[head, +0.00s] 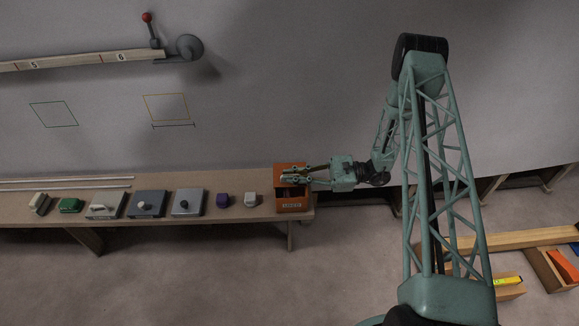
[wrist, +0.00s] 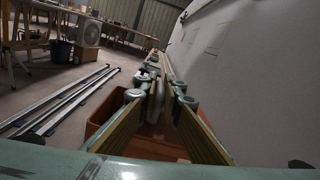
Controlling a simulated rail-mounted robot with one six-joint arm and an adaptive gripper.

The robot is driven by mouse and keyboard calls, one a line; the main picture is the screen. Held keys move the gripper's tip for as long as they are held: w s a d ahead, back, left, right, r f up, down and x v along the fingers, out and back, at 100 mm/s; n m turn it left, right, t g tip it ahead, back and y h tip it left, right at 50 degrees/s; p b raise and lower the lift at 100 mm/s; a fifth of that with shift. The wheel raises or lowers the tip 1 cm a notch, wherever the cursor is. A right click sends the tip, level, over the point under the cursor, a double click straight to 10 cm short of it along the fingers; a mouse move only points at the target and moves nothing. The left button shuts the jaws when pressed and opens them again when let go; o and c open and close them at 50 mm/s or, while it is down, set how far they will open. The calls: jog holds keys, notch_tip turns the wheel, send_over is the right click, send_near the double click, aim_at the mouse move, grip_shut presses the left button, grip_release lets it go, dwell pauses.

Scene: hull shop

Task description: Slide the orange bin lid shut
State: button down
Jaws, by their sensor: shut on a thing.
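The orange bin (head: 292,208) stands at the right end of the bench, with a label on its front. Its orange lid (head: 284,167) covers the back part, and a dark opening shows in front of it. My gripper (head: 286,174) reaches in from the right over the lid. In the wrist view its two fingers (wrist: 166,88) close around a grey upright piece, seemingly the lid's handle (wrist: 157,98). The lid (wrist: 160,148) and bin wall (wrist: 95,126) show below the fingers. The exact contact is partly hidden by the fingers.
The bench (head: 240,212) holds a row of several items left of the bin, the nearest a pale block (head: 250,199) and a purple block (head: 222,200). The hull wall (head: 280,90) rises behind. Timbers (head: 530,238) lie at lower right.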

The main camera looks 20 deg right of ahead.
jog(key=s, duration=0.2)
jog(key=s+a, duration=0.1)
jog(key=s, duration=0.2)
jog(key=shift+s+a, duration=0.1)
jog(key=shift+s, duration=0.15)
jog(key=c, duration=2.9)
grip_release()
jog(key=shift+o, duration=0.4)
jog(key=shift+d, duration=0.25)
jog(key=v, duration=1.1)
jog(key=shift+d, duration=0.3)
jog(key=shift+s, duration=0.1)
jog(key=shift+r, duration=0.1)
